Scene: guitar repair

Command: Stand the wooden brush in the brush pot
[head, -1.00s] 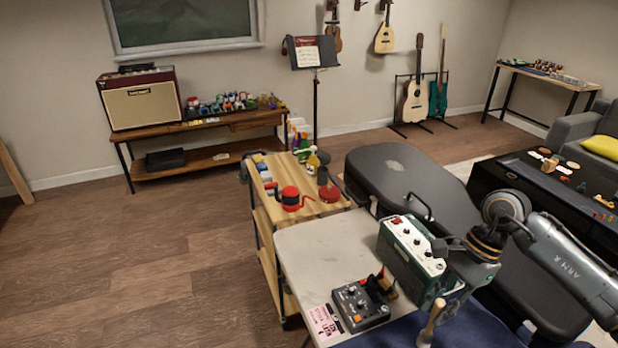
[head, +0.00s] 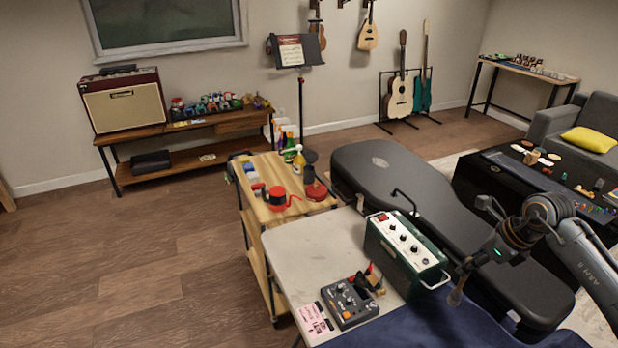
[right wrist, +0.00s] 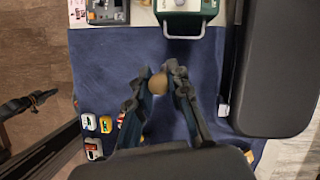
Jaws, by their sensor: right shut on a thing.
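My right gripper (head: 462,280) is shut on the wooden brush (head: 457,292), whose pale handle end points down over the blue cloth, to the right of the green amplifier box. In the right wrist view, the brush's round tan end (right wrist: 158,84) shows between the two fingers of my right gripper (right wrist: 166,74). The rest of the brush is hidden by the fingers. I cannot tell for certain which container is the brush pot; a red pot with a handle (head: 278,198) stands on the wooden cart. My left gripper is not in the head view.
The green box (head: 400,245) and a grey pedal (head: 347,302) stand on the workbench (head: 310,255). The cart (head: 262,212) beyond also bears bottles (head: 298,160) and a dark red item (head: 316,190). A black guitar case (head: 385,175) lies behind the box. Blue cloth (right wrist: 105,65) lies below the gripper.

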